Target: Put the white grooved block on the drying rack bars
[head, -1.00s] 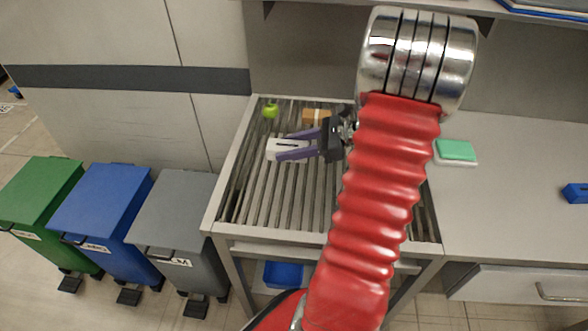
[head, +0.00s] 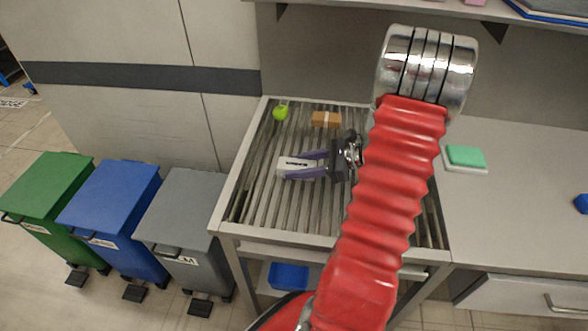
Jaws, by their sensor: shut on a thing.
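The white grooved block (head: 287,168) is at the upper middle of the drying rack, with a dark groove in its top. My gripper (head: 300,166) has its two purple fingers shut on the block from the right. The drying rack (head: 257,215) is a metal frame with parallel bars running front to back. The block is over the bars; I cannot tell whether it touches them. My red arm hides the right part of the rack.
A green apple-like item (head: 280,113) and a brown box (head: 326,119) lie at the rack's back. A green-and-white block (head: 466,157) is on the counter (head: 530,190) at right. Green (head: 45,190), blue (head: 110,205) and grey (head: 180,215) bins stand at left. Front bars are clear.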

